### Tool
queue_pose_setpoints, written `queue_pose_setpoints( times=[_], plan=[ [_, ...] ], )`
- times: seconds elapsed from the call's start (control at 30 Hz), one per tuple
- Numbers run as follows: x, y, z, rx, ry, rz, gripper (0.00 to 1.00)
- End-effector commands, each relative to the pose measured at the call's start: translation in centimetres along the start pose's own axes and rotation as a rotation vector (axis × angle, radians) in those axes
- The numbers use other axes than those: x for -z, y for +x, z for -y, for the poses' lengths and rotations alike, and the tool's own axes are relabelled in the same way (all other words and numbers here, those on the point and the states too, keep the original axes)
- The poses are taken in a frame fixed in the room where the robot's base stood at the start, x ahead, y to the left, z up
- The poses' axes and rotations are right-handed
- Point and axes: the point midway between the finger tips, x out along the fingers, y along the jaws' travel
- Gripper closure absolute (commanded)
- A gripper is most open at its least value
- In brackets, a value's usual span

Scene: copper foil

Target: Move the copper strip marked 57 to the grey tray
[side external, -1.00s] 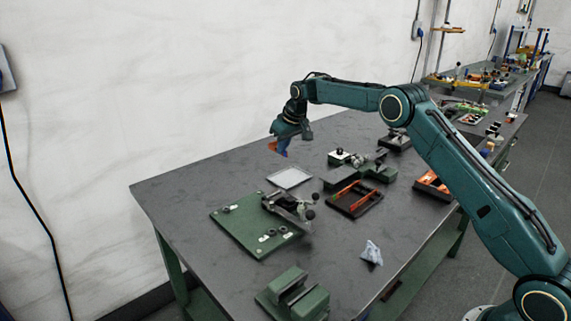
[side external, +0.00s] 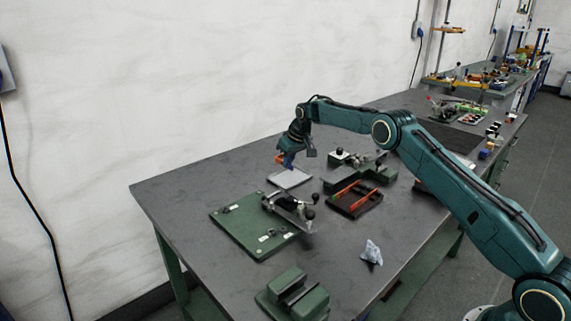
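The light grey flat tray (side external: 290,178) lies on the dark bench, and I see nothing on its surface. My gripper (side external: 285,162) points down just above the tray's far edge. An orange patch and a blue patch show at its tip. At this size I cannot tell whether the orange is a copper strip or part of a finger, nor how far the fingers are apart. A black tray (side external: 337,207) to the right of the grey tray holds orange copper strips (side external: 346,189). The marking 57 is not readable.
A green plate with a lever tool (side external: 243,226) stands in front of the grey tray. A green fixture (side external: 293,297) is at the near edge, a crumpled cloth (side external: 371,252) at right. Green devices (side external: 360,168) stand behind the black tray. The bench's left part is clear.

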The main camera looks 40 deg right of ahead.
Motion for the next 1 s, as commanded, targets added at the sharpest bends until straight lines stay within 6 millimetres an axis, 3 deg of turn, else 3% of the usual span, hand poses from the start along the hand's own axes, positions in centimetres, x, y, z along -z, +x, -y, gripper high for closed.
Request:
queue_pose_setpoints(
  times=[0.27, 0.63, 1.0],
  plan=[
    [-0.2, 0.7, 0.0, 0.0, 0.001, -0.001, 1.0],
    [-1.9, 4.6, 0.0, 0.0, 0.001, 0.0, 1.0],
    [-2.0, 5.0, 0.0, -0.001, 0.0, -0.002, 1.0]
  ],
)
